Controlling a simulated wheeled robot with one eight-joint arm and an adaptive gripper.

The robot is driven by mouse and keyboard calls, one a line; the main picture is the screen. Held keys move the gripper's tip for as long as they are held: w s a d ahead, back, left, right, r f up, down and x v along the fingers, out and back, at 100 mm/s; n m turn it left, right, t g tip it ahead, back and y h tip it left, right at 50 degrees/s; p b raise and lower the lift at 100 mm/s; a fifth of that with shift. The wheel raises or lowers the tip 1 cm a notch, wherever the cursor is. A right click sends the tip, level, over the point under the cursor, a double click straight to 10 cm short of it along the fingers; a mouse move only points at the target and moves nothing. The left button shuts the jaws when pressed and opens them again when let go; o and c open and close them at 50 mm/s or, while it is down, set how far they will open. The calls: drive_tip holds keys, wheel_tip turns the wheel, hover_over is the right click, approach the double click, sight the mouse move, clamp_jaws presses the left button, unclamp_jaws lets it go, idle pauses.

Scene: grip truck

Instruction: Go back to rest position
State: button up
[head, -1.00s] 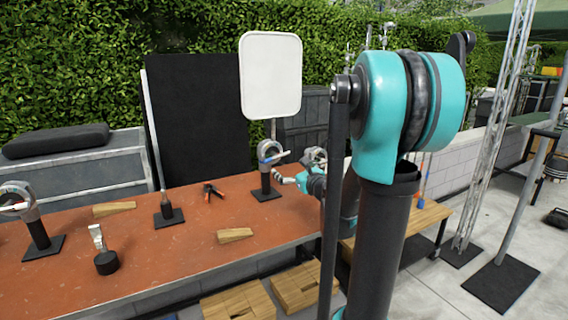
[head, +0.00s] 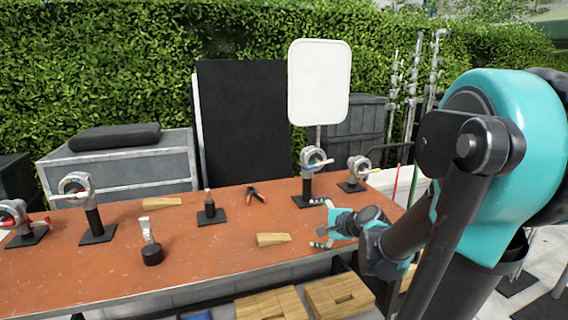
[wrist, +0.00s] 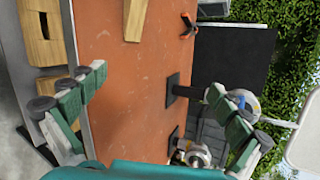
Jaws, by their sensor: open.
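My gripper (head: 322,226) is over the right part of the orange-red table (head: 200,255) in the head view. It is open, with nothing between its fingers. In the wrist view the two fingers of my gripper (wrist: 160,100) stand wide apart, with bare table top between them. A clamp head on a stand (head: 308,162), bearing a white panel (head: 319,84), stands just behind my gripper. A second clamp head (head: 358,168) stands to its right. My arm fills the right side of the head view.
On the table lie wooden wedges (head: 273,239), pliers (head: 256,195), a bottle on a black base (head: 210,206) and a tool with a black round end (head: 152,254). More clamp stands (head: 93,215) are at left. Wooden boxes (head: 338,297) sit below the table's front edge.

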drive_tip(key=s+d+f+n+g+h, duration=0.3)
drive_tip(key=s+f+n, duration=0.3)
drive_tip(key=s, duration=0.3)
drive_tip(key=s+d+f+n+g+h, duration=0.3)
drive_tip(key=s+d+f+n, duration=0.2)
drive_tip(key=s+f+n, duration=0.2)
drive_tip(key=shift+s+f+n+h, duration=0.15)
drive_tip(key=shift+s+n+h, duration=0.25)
drive_tip(key=shift+s+n, duration=0.6)
